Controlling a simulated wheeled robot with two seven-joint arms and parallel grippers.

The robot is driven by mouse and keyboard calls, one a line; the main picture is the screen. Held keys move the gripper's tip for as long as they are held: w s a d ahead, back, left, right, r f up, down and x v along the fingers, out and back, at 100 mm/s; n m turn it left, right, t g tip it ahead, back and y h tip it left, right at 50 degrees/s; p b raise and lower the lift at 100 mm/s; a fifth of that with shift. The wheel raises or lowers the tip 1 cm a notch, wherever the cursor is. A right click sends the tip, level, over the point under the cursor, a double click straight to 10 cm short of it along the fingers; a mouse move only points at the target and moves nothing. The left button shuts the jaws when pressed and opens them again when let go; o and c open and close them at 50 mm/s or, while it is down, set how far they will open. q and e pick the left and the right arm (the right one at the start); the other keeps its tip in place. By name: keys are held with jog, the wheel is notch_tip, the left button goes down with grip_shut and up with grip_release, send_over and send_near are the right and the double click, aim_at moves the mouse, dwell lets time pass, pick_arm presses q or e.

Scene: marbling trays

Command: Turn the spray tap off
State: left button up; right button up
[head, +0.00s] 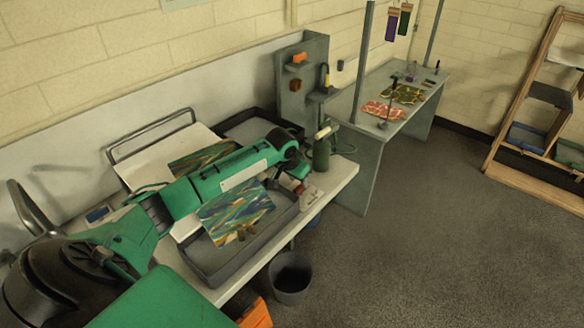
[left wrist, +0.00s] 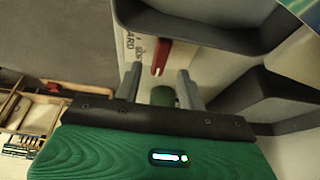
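The spray tap's red lever (left wrist: 162,54) shows in the left wrist view, just beyond my left gripper (left wrist: 158,74). The two fingers are apart, with a short green cylinder (left wrist: 162,97) between them farther back. I cannot tell whether the fingers touch it. In the head view my left gripper (head: 296,172) reaches over the bench's right end. A small red part (head: 299,187) shows just below it, partly hidden. A green bottle-like body (head: 321,153) with a cream top stands beside the gripper. My right gripper is not in view.
A grey tray (head: 205,272) with a marbled sheet (head: 236,212) lies below my arm. Another dark tray (head: 262,117) sits behind. A dark bucket (head: 291,283) stands on the floor. A printed card (left wrist: 130,44) lies near the lever. Floor to the right is open.

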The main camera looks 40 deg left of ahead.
pick_arm(q)
jog(key=b+v, duration=0.1)
jog(key=v, duration=0.9)
jog(key=shift+b, duration=0.4)
jog(key=shift+r, duration=0.1)
